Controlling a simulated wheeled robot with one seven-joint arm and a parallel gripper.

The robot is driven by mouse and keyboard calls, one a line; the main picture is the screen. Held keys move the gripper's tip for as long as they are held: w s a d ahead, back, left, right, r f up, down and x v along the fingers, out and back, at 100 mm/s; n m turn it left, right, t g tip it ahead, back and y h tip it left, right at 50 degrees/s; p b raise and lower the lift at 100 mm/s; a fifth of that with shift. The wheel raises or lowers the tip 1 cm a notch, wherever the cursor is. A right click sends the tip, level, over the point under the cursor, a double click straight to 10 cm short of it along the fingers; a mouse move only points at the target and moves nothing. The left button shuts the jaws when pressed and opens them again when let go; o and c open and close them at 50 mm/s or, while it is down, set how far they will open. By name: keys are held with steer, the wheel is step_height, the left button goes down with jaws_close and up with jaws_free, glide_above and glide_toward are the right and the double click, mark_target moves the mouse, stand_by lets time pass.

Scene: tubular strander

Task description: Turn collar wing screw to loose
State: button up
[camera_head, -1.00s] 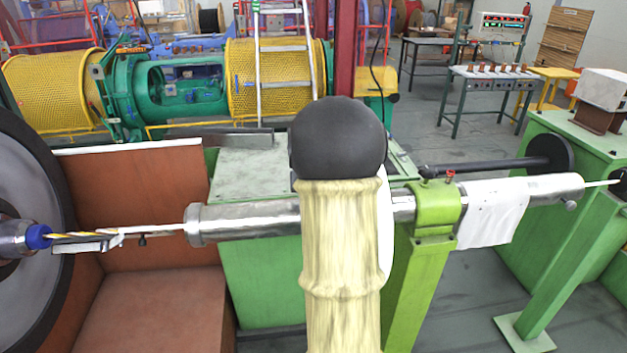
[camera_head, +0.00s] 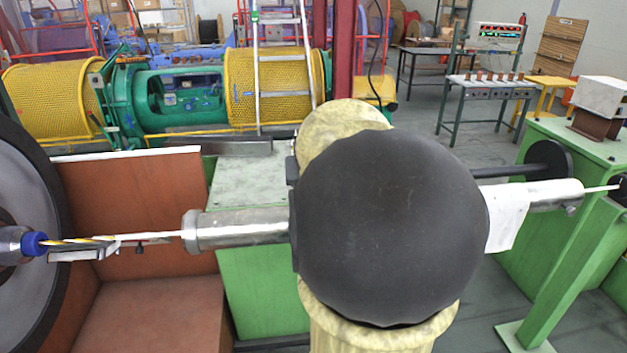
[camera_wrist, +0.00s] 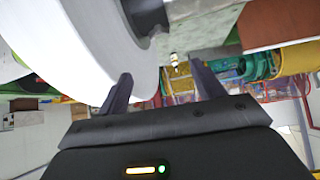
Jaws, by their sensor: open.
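In the wrist view my gripper (camera_wrist: 163,87) is open, its two dark fingers apart with nothing held between them. A small pale, brassy fitting (camera_wrist: 175,60) shows between and beyond the fingertips; I cannot tell whether it is the collar wing screw. In the head view a small screw (camera_head: 571,210) hangs under the right end of the silver tube (camera_head: 240,228). Another small red and dark screw (camera_head: 139,248) sits by the strand at the left. My arm hides the tube's middle, the green clamp and my gripper there.
A large grey wheel (camera_head: 30,220) stands at the left with a blue-ringed nozzle (camera_head: 34,243). A white sheet (camera_head: 506,215) hangs over the tube. A large white rounded body (camera_wrist: 70,45) is close to the left finger in the wrist view. Green supports (camera_head: 565,265) stand at the right.

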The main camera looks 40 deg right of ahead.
steer(key=shift+s+a+r, duration=0.1)
steer(key=shift+s+r, duration=0.1)
steer(key=shift+r, duration=0.05)
steer(key=shift+c, duration=1.4)
steer(key=shift+w+a+f+n+y, duration=0.2)
steer(key=shift+a+f+n+y, duration=0.1)
steer(key=shift+a+f, duration=0.75)
steer(key=c, duration=0.6)
steer(key=shift+o, duration=0.2)
steer(key=s+a+f+n+g+y, duration=0.2)
steer(key=s+a+f+n, duration=0.1)
steer(key=a+f, duration=0.6)
steer(key=s+a+f+n+g+y, duration=0.2)
steer(key=s+a+f, duration=0.4)
steer(key=a, duration=0.9)
step_height(320, 180, down, 3)
steer(key=shift+s+a+r+n+g+y, duration=0.1)
steer(key=shift+s+a+n+g+y, duration=0.2)
steer(key=shift+n, duration=0.6)
